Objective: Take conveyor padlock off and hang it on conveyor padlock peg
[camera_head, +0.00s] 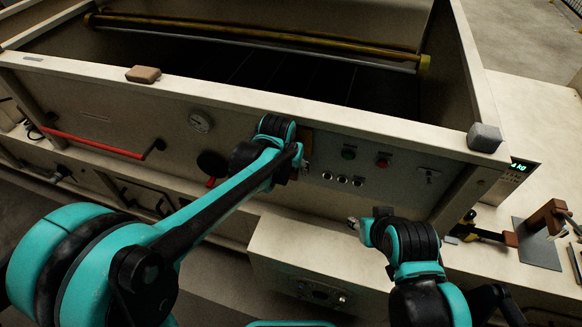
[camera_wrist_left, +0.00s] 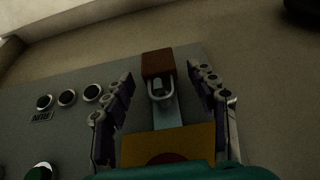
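The padlock (camera_wrist_left: 158,64) shows in the left wrist view with a red-brown body and a grey metal shackle, which hangs on a light tab above a yellow plate (camera_wrist_left: 165,141) with a red spot. My left gripper (camera_wrist_left: 160,82) is open, one finger on each side of the padlock, with gaps visible on both sides. In the head view my left gripper (camera_head: 296,163) is at the panel front and hides the padlock. My right gripper (camera_head: 356,223) is low in front of the hopper; its fingers are too small to read. I cannot make out the padlock peg for certain.
Green (camera_head: 348,153) and red (camera_head: 383,161) buttons sit right of my left gripper. A small light plate (camera_head: 428,175) with a dark mark is farther right. A beige box (camera_head: 320,262) juts out below. A grey block (camera_head: 484,137) and brown block (camera_head: 144,74) rest on the hopper rim.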

